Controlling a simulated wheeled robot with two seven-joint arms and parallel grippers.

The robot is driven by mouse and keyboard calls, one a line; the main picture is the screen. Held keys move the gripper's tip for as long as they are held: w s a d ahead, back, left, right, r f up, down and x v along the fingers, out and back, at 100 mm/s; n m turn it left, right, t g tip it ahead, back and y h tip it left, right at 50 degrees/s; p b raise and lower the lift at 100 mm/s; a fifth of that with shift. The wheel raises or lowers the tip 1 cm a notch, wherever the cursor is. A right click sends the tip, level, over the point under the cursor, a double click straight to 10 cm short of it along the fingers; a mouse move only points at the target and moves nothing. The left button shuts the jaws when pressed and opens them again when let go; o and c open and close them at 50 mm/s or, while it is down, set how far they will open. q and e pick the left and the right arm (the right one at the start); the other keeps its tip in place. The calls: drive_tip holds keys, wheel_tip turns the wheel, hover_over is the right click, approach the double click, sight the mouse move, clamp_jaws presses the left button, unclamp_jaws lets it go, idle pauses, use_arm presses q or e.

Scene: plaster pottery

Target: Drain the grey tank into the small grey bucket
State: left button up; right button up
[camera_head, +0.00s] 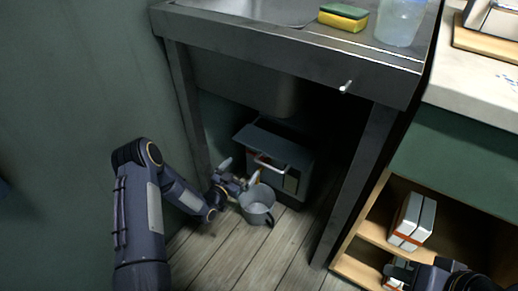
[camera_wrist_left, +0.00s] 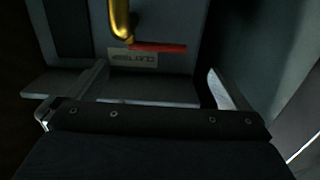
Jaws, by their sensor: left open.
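The grey tank (camera_head: 282,149) stands under the sink, with a pale handle on its front. In the left wrist view, a brass tap (camera_wrist_left: 120,20) and its red lever (camera_wrist_left: 158,47) show in front of the tank's labelled face (camera_wrist_left: 135,58). My left gripper (camera_head: 247,181) is open beside the tap, just above and left of the bucket. In its wrist view the fingers (camera_wrist_left: 157,72) are spread and empty, the red lever beyond them. My right gripper (camera_head: 405,268) is partly visible at lower right; its jaws are unclear.
The metal sink (camera_head: 290,35) and its legs frame the space around the tank. A yellow-green sponge (camera_head: 343,18) and a clear container (camera_head: 400,22) sit on top. Wooden shelves at right hold a white box (camera_head: 412,222).

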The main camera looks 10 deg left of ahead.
use_arm(q)
drive_tip(key=b+x, duration=0.3)
drive_tip(key=x, duration=0.5)
drive_tip(key=shift+d, duration=0.2)
drive_tip(key=shift+s+f, duration=0.1)
drive_tip(key=c, duration=1.1)
